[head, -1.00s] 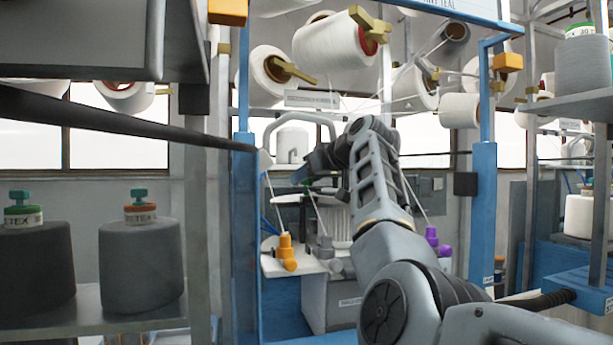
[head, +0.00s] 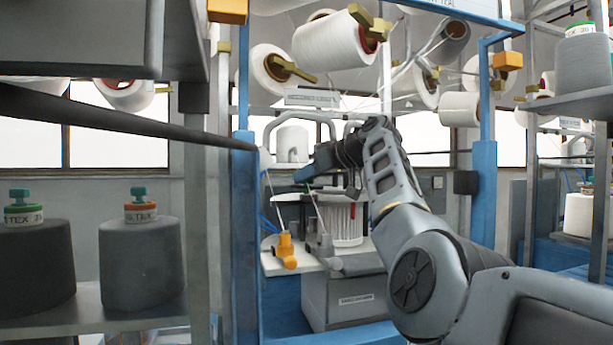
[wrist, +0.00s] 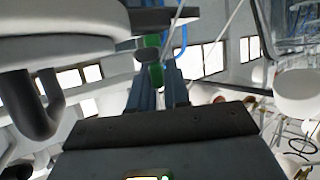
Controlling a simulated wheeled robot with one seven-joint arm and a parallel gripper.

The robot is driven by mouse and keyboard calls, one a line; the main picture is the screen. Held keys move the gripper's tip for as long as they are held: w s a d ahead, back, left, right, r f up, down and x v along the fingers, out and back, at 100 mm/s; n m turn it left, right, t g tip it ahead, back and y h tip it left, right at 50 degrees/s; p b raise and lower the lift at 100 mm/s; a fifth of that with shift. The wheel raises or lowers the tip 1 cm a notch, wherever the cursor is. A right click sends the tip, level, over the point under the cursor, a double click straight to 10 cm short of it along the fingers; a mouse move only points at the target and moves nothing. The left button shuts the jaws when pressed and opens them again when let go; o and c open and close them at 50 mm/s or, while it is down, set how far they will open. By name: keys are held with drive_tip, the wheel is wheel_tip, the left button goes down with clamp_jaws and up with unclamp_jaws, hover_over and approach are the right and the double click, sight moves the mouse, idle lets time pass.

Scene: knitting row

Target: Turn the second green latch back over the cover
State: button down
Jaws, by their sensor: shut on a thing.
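My gripper (head: 303,175) is at the knitting machine's head, left of centre in the head view. In the wrist view its two blue-grey fingers (wrist: 158,82) are closed on a green latch (wrist: 156,74). Another green part (wrist: 152,41) shows just beyond it, under a dark plate edge (wrist: 165,18).
A white ribbed cylinder (head: 343,225) stands below the gripper. Blue posts (head: 245,220) (head: 483,200) flank the machine. White yarn cones (head: 337,40) hang above, with thin yarns running down.

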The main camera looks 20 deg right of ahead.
drive_tip(key=shift+n+g+y, duration=0.8)
drive_tip(key=shift+n+y, duration=0.2)
drive_tip(key=shift+n, duration=0.1)
drive_tip(key=c, duration=1.2)
unclamp_jaws()
drive_tip(key=b+v, duration=0.3)
drive_tip(key=v, duration=0.5)
drive_tip(key=shift+w, duration=0.1)
